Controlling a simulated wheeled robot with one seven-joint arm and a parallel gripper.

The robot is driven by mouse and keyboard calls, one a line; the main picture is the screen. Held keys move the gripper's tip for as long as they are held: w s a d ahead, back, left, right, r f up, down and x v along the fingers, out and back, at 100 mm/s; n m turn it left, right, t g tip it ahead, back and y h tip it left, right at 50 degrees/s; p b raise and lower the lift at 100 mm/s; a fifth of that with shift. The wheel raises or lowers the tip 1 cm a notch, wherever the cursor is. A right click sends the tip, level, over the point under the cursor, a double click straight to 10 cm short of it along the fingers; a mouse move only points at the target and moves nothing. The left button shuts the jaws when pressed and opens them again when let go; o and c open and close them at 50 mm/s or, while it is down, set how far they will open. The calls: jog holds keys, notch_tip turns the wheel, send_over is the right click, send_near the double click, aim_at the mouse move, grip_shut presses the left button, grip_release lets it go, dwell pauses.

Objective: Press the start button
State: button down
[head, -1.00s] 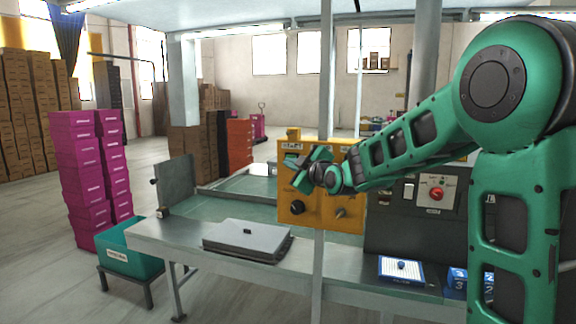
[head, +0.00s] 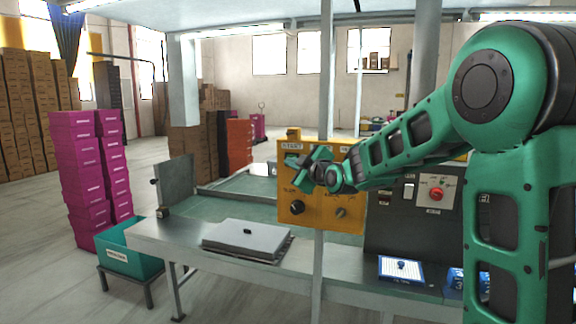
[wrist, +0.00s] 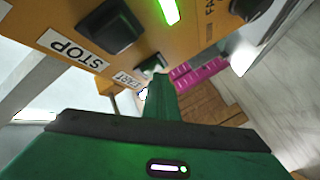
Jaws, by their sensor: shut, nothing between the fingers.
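The yellow control panel (head: 320,222) stands behind the metal bench, with a START label (head: 291,145) at its upper left. In the wrist view the START label (wrist: 126,80) is partly covered, and a pale greenish button (wrist: 152,65) shows next to it, right at the tip of my gripper (wrist: 162,80). I cannot tell whether the tip touches the button. In the head view my gripper (head: 304,163) is shut and empty in front of the panel's upper left and hides the button there.
A STOP label (wrist: 72,48), a black square control (wrist: 112,25) and a lit green lamp (wrist: 169,10) are close by on the panel. A grey flat box (head: 246,239) lies on the bench.

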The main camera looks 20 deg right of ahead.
jog(key=shift+s, duration=0.1)
jog(key=shift+s+a, duration=0.55)
jog(key=shift+s, duration=0.15)
jog(key=shift+s+a, duration=0.75)
jog(key=shift+s, duration=0.3)
jog(key=shift+s+a, duration=0.75)
jog(key=shift+s, duration=0.25)
jog(key=s+d+f+m+g+h, duration=0.2)
jog(key=s+d+f+m+g, duration=0.3)
jog(key=s+d+f, duration=0.45)
jog(key=s+d+f+m+g+h, duration=0.2)
jog(key=s+d+f+m+g, duration=0.4)
jog(key=s, duration=0.6)
jog(key=s+d+f+m+g, duration=0.1)
jog(key=s+f+m+g, duration=0.2)
jog(key=s, duration=1)
jog(key=s+f+m+g+y, duration=0.1)
jog(key=s+f+m+g, duration=0.2)
jog(key=s, duration=1)
jog(key=shift+d+f+m, duration=0.35)
jog(key=shift+f+m, duration=0.25)
jog(key=shift+f, duration=0.25)
